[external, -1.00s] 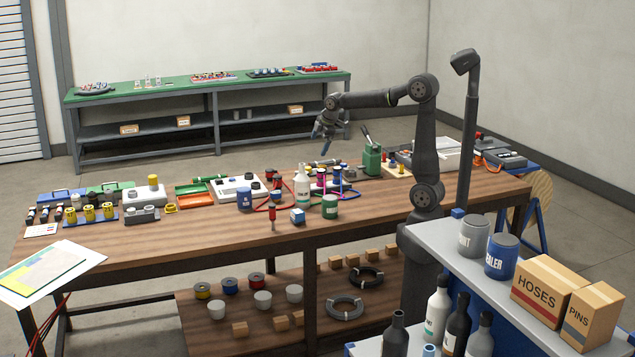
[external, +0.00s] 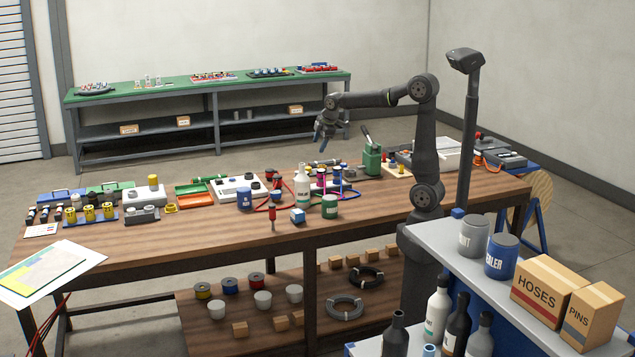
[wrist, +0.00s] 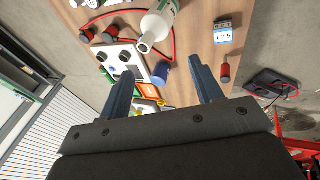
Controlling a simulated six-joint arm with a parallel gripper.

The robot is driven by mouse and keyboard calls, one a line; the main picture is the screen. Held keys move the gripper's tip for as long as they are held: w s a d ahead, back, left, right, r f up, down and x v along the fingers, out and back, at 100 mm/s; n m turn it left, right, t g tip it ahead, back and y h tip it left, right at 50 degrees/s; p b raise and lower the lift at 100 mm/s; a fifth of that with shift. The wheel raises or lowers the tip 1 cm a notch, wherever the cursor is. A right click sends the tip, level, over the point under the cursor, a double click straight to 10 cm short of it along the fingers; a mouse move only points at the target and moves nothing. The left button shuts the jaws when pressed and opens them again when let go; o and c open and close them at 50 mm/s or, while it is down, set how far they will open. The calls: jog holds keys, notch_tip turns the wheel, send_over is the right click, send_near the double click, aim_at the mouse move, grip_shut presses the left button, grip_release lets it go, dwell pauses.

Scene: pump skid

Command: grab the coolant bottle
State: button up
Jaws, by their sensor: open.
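The coolant bottle appears to be the white bottle (external: 302,187) with a green label, standing upright near the middle of the wooden bench. Its label is too small to read. In the wrist view the white bottle (wrist: 160,22) shows at the top, with its neck pointing down the picture. My gripper (external: 323,143) is above the far side of the bench, higher than the bottle and apart from it. In the wrist view my gripper (wrist: 161,70) has its two fingers spread with nothing held between them.
A blue cup (external: 244,199), a small blue-and-white box (external: 298,216), a red-handled tool (external: 272,218) and a green-labelled can (external: 330,206) stand around the bottle. Red and blue hoses lie close by. A green can (external: 372,160) stands right of it. The bench front is clear.

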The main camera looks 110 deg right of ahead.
aim_at(303, 164)
dwell(0.3)
jog(key=w+d+r+m+g, duration=0.1)
jog(key=w+d+m, duration=0.2)
jog(key=m, duration=1.3)
jog(key=x, duration=1.1)
jog(key=shift+d+r, duration=0.1)
jog(key=shift+x, duration=3.05)
jog(key=shift+d, duration=0.1)
grip_shut()
jog(key=shift+r, duration=0.1)
